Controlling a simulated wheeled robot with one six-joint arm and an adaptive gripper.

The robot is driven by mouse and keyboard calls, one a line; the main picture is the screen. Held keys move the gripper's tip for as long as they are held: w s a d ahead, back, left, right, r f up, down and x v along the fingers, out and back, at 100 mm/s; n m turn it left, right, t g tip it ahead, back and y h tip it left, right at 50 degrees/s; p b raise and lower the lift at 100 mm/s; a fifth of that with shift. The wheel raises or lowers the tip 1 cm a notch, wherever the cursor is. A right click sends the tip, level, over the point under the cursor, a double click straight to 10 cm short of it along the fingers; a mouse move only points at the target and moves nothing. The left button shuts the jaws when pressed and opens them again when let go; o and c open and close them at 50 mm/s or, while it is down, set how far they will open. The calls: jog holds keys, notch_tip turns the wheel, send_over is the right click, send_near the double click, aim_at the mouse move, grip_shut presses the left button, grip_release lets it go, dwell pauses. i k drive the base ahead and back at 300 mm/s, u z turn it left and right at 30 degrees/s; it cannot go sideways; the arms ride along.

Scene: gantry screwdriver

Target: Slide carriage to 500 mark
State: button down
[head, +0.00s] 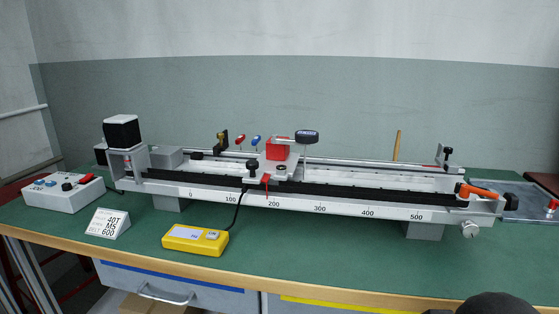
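The carriage (290,162) sits across the gantry rails, left of the middle of their length. It bears a red block (278,149), a dark-topped knob or tool on an arm (306,137) and a black knob (252,165) at its front. A red pointer (267,183) hangs at its front, close to the 200 label and slightly left of it. The scale (343,209) on the front rail reads from 0 at left to 500 at right. The 500 mark (416,216) is near the right end. My gripper is not in view.
A yellow meter (195,239) with a cable, a label card (108,223) and a control box (63,193) stand at left. The green bench top (330,256) is clear in front of the gantry's middle.

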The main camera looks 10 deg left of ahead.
aim_at(261, 170)
jog(key=z, duration=1.3)
jog(key=k, duration=0.8)
jog(key=u, duration=1.25)
jog(key=i, duration=0.5)
